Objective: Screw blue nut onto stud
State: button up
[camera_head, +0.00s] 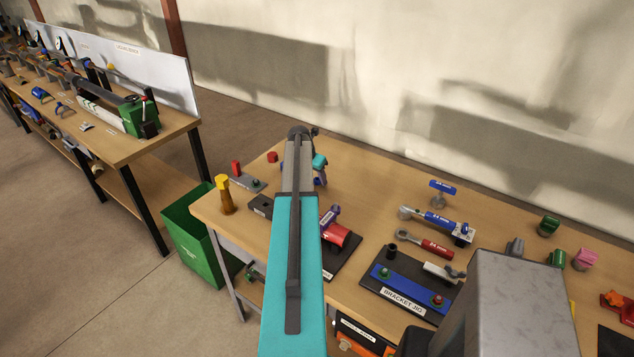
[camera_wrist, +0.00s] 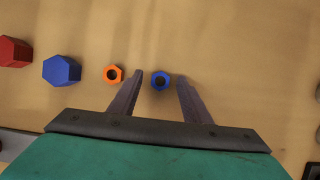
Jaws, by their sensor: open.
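A small blue nut (camera_wrist: 160,88) with a dark hole lies flat on the wooden tabletop in the wrist view. My gripper (camera_wrist: 160,79) is open, with one finger on each side of the nut and a gap on both sides. I cannot tell from this angle how far the fingertips are above the table. In the head view my arm hides the nut and most of the gripper. I cannot clearly make out the stud in either view.
Close left of the fingers lie an orange nut (camera_wrist: 114,66), a larger blue hexagonal piece (camera_wrist: 61,70) and a red one (camera_wrist: 14,51). The table (camera_head: 375,180) also holds a bracket jig (camera_head: 380,290), a red-handled wrench (camera_head: 437,248) and a blue-handled tool (camera_head: 442,222). A green bin (camera_head: 185,222) stands left.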

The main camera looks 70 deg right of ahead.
aim_at(316, 184)
grip_shut()
jog(key=shift+r, duration=0.1)
dwell(0.4)
jog(key=shift+r+b, duration=1.2)
jog(key=shift+r, duration=0.4)
jog(key=s+a+b, duration=0.1)
jog(key=s+a, duration=0.2)
jog(key=a, duration=0.1)
jog(key=s+a+r+b, duration=0.1)
jog(key=s+a+b, duration=0.1)
jog(key=s+a, duration=0.1)
jog(key=s+a+b, duration=0.2)
jog(key=s+a, duration=0.1)
jog(key=a, duration=0.3)
jog(key=shift+s+r, duration=0.2)
jog(key=shift+r, duration=0.1)
